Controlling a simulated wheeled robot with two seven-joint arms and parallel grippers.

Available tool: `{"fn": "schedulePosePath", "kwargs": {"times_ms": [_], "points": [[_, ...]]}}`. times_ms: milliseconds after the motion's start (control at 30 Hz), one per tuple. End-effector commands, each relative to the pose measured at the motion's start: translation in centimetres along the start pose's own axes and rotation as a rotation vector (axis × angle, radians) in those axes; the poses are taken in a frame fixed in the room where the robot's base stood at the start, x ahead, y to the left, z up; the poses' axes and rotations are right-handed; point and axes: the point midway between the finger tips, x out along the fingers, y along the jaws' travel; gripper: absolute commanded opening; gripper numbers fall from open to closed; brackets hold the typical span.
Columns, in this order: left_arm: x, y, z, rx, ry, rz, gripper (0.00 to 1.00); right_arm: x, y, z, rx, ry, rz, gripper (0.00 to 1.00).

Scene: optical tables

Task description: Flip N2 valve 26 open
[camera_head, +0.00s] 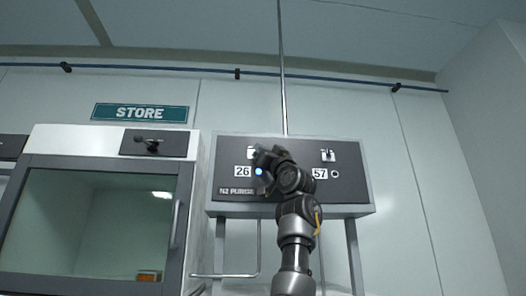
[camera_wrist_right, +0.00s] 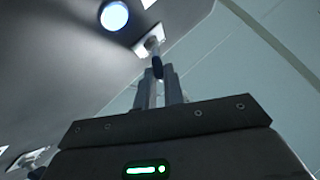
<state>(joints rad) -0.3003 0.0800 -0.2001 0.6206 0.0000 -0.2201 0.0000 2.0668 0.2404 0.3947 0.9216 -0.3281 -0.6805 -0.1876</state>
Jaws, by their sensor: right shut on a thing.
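The N2 purge panel (camera_head: 232,150) is a dark plate in a grey frame on the wall, labelled 26 on the left and 57 on the right. My right gripper (camera_head: 262,160) is up against the 26 side and hides most of that valve. In the right wrist view my gripper (camera_wrist_right: 160,78) is shut on the dark-tipped toggle lever of valve 26 (camera_wrist_right: 156,56), which stands out from a pale base plate. A round light (camera_head: 258,171) beside label 26 glows blue-white, and it also shows in the wrist view (camera_wrist_right: 114,16). My left gripper is out of view.
The toggle of valve 57 (camera_head: 328,155) sits on the right of the same panel, with a small unlit round light (camera_head: 335,174) below it. A glass-fronted cabinet (camera_head: 187,190) with a dark handle plate (camera_head: 135,149) stands to the left, under a STORE sign (camera_head: 139,113).

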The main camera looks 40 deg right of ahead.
Motion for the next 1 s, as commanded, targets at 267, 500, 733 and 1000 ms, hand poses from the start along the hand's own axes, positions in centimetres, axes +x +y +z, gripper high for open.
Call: {"fn": "schedulePosePath", "kwargs": {"times_ms": [267,500,733,1000], "points": [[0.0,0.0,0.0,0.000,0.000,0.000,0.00,0.0,0.0,-0.2,0.000,0.002,0.001,0.24],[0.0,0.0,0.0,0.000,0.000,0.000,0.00,0.0,0.0,-0.1,-0.001,0.001,0.001,0.32],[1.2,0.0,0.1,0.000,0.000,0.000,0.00,-1.2,0.0,0.2,-0.002,0.002,0.001,0.32],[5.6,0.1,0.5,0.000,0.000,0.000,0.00,-6.3,0.1,0.6,-0.002,0.003,0.003,0.32]]}}
